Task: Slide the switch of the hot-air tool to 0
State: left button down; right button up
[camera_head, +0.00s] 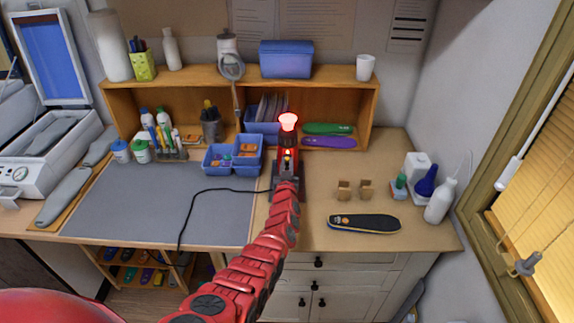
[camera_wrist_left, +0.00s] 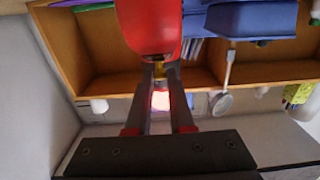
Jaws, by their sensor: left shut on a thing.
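The hot-air tool (camera_head: 288,136) stands upright at the back of the bench, red with a glowing red-white nozzle at its top. Its red body (camera_wrist_left: 150,25) fills the upper middle of the left wrist view, which is upside down. My left gripper (camera_head: 287,163) is in front of the tool. In the left wrist view its fingertips (camera_wrist_left: 159,70) are closed together at the tool, on a small yellowish part that looks like the switch (camera_wrist_left: 158,57). The fingers mostly hide the switch, so its position cannot be read. My right gripper is not in view.
Blue bins (camera_head: 233,156) stand left of the tool, below the wooden shelf (camera_head: 190,92). A black cable (camera_head: 205,193) crosses the grey mat (camera_head: 150,208). Green and purple insoles (camera_head: 329,142) lie behind right. A dark insole (camera_head: 364,223) and two small brown blocks (camera_head: 344,190) lie right.

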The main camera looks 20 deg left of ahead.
pick_arm(q)
jog(key=shift+w+a+r+b, duration=0.1)
jog(key=shift+w+r+b, duration=0.15)
jog(key=shift+w, duration=0.15)
jog(key=shift+w+a+r+b, duration=0.1)
jog(key=shift+w+b, duration=0.15)
jog(key=shift+w, duration=0.15)
jog(key=c, duration=0.8)
grip_release()
jog(key=shift+s+d+p, duration=0.15)
jog(key=shift+s+p, duration=0.4)
jog(key=shift+p, duration=0.25)
jog(key=shift+p+v, duration=2.2)
jog(key=shift+v, duration=5.95)
